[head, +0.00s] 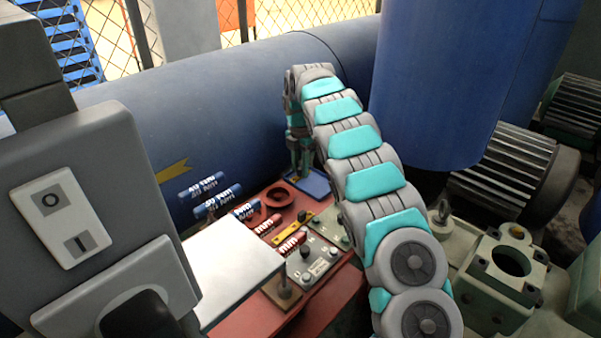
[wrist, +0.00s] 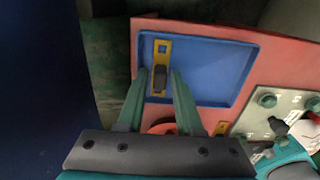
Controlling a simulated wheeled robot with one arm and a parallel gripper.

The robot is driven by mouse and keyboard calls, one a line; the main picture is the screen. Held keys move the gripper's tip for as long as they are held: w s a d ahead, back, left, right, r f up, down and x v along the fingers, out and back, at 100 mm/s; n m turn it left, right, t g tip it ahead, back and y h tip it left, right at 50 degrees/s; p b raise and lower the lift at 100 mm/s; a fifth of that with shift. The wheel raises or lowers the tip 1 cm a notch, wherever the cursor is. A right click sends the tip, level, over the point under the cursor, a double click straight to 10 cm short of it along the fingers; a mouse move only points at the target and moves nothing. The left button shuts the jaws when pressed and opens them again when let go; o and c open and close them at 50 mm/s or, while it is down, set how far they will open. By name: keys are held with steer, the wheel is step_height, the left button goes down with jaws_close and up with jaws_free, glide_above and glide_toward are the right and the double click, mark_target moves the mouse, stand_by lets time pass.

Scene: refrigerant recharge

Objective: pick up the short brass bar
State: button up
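A brass-yellow bar (wrist: 162,60) lies in the blue tray (wrist: 215,68), near its left side in the wrist view. It has a square hole near its far end and a dark grip piece on it. My gripper (wrist: 160,76) is open, with one green finger on each side of the bar; I cannot tell whether they touch it. In the head view my gripper (head: 301,160) points down over the blue tray (head: 316,186), and the bar there is hidden. Another yellow bar (head: 291,231) lies on the red bench in front of the tray; which is shorter is unclear.
The red bench (head: 332,306) also bears red rings (head: 280,195), blue and red labelled cylinders and a grey panel with knobs (head: 309,260). A big blue tank (head: 440,80) stands right, and a blue horizontal cylinder (head: 230,100) lies behind.

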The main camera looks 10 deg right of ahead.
steer(key=shift+f, duration=0.3)
jaws_close()
stand_by(1.2)
